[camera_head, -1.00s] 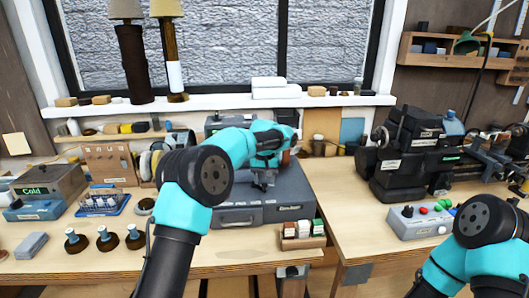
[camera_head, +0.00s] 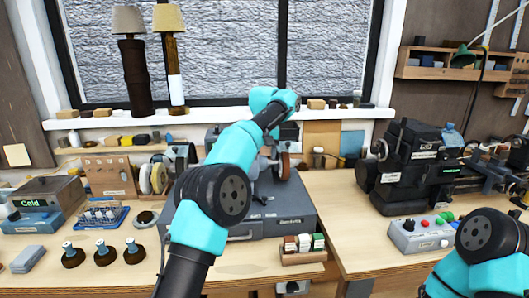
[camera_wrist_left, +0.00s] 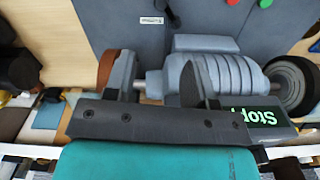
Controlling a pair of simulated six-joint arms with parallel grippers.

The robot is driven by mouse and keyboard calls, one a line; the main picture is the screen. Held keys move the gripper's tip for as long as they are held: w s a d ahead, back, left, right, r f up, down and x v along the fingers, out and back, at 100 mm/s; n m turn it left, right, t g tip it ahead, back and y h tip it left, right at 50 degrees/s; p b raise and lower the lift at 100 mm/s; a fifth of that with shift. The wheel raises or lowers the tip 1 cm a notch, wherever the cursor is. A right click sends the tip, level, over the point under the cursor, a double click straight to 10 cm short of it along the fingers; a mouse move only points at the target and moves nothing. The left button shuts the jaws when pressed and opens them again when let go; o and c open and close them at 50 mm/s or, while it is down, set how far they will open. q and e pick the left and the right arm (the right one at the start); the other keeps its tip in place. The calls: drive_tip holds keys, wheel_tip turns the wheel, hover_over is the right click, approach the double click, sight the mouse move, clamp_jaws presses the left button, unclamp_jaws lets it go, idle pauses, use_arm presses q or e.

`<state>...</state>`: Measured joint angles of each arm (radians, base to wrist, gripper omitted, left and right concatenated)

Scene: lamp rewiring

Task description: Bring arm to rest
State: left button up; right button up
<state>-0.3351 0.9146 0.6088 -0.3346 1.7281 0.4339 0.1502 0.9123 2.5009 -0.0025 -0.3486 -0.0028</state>
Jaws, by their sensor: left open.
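My left arm (camera_head: 227,190) reaches up from the bottom of the head view, with its teal wrist (camera_head: 270,97) in front of the window sill. The left gripper's fingers cannot be made out in the head view. In the left wrist view the left gripper (camera_wrist_left: 158,78) is open, its two grey fingers apart with nothing held between them. A grey grinder-like machine (camera_wrist_left: 235,75) with a green "Stop" display lies beyond the fingers; contact cannot be told. My right arm (camera_head: 485,245) is folded at the lower right of the head view, its gripper out of frame.
A grey case (camera_head: 290,215) stands below the left wrist, with a small wooden box (camera_head: 303,257) in front. Two lamps (camera_head: 130,60) stand on the sill at left. A dark lathe-like machine (camera_head: 405,165) and a control box (camera_head: 420,232) stand at right. Bench between is clear.

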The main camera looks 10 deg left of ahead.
use_arm(q)
drive_tip(key=shift+r, duration=0.45)
